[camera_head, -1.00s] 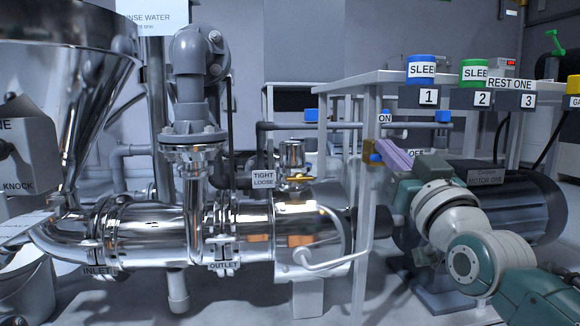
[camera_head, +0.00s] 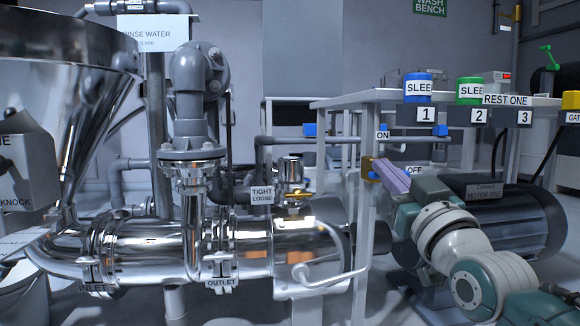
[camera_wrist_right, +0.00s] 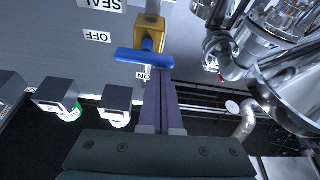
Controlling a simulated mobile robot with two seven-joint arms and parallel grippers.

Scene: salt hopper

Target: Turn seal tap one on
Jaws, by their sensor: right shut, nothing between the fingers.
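The seal tap (camera_head: 367,164) has a brass-yellow body and a blue handle, and sits by the bench leg in the head view. In the right wrist view its blue handle (camera_wrist_right: 140,56) lies crosswise below the yellow body (camera_wrist_right: 149,32). An OFF label (camera_wrist_right: 98,36) is to its left. A partly covered ON label (camera_wrist_right: 143,76) is just below it. My right gripper (camera_head: 381,164) is shut, its purple fingers beside the tap. In the right wrist view its fingertips (camera_wrist_right: 158,78) end at the handle's right part; I cannot tell whether they touch. My left gripper is not in view.
A dark motor (camera_head: 510,215) stands behind my right arm. Shiny pump pipework (camera_head: 255,245) and a steel hopper (camera_head: 75,110) fill the left. The bench (camera_head: 365,98) carries a blue cup (camera_head: 418,90) and a green cup (camera_head: 469,90).

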